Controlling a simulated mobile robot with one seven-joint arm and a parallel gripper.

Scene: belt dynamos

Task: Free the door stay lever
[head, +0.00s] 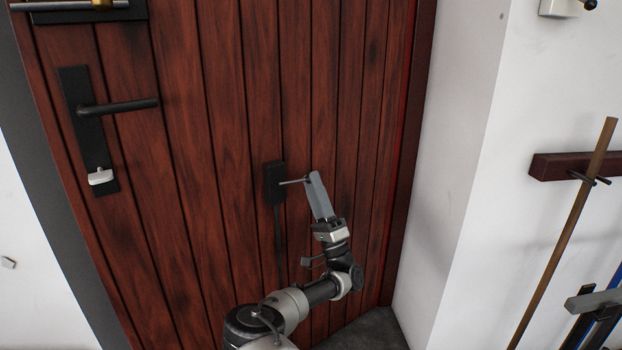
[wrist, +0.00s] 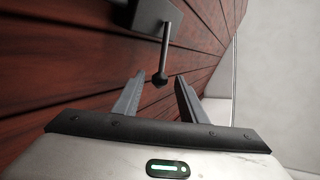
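A short dark lever, likely the door stay lever, sticks out from a small black plate (head: 275,183) low on the wooden door (head: 215,130). In the head view its thin rod (head: 294,182) reaches right to my gripper's fingertips (head: 314,176). In the wrist view the lever (wrist: 163,55) hangs from a grey mount (wrist: 156,14) and ends in a round dark knob (wrist: 160,79). My gripper (wrist: 159,76) is open, with the knob showing in the gap between its fingertips. I see no finger closed on it; exact depth is hard to tell.
A black door handle (head: 120,105) with a white thumb-turn (head: 100,177) sits at the door's left. A bolt (head: 75,6) is above it. A white wall (head: 460,150) stands close on the right, with a leaning wooden pole (head: 565,235) against a dark rail (head: 555,167).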

